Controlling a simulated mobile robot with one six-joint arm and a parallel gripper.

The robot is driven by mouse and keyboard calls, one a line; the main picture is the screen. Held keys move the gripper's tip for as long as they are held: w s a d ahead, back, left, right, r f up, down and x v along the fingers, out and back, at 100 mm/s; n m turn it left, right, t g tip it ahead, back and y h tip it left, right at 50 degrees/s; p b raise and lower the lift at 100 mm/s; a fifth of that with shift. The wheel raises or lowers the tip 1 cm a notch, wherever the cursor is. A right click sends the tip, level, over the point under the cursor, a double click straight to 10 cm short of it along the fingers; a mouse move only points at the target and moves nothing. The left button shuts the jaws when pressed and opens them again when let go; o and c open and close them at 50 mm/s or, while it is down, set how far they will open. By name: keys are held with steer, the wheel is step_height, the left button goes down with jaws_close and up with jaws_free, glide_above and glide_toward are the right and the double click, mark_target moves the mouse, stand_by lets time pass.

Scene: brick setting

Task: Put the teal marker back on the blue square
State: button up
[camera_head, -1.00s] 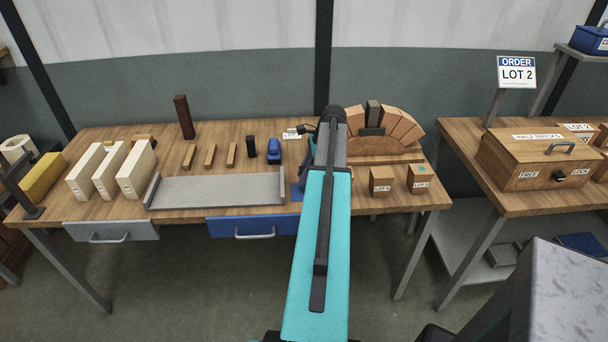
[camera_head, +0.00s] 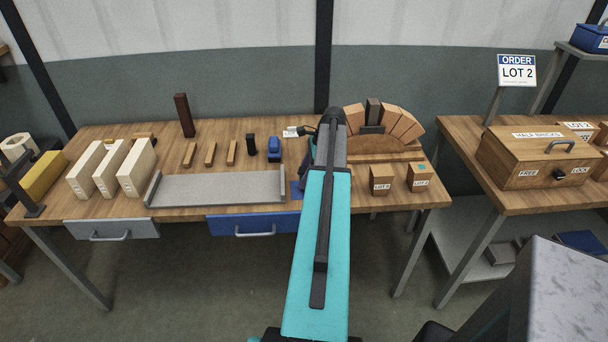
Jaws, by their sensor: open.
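The teal marker (camera_head: 421,168) shows as a small teal patch on top of the right-hand small wooden lot block, near the right end of the bench. Part of a blue square (camera_head: 296,192) shows on the bench just left of my arm, right of the grey tray; the arm hides the rest. My teal and dark arm reaches forward over the bench and covers its middle right. My gripper is hidden behind the arm, so its jaws and anything between them cannot be seen.
A second lot block (camera_head: 381,180) stands left of the marked one. A brick arch (camera_head: 398,122) stands behind them. The grey tray (camera_head: 215,190), a blue object (camera_head: 274,149) and a black block (camera_head: 250,144) lie left of my arm. A wooden box (camera_head: 540,160) sits on the right table.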

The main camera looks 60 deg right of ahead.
steer(key=shift+r, duration=0.15)
steer(key=b+v, duration=0.3)
steer(key=v, duration=0.9)
stand_by(1.0)
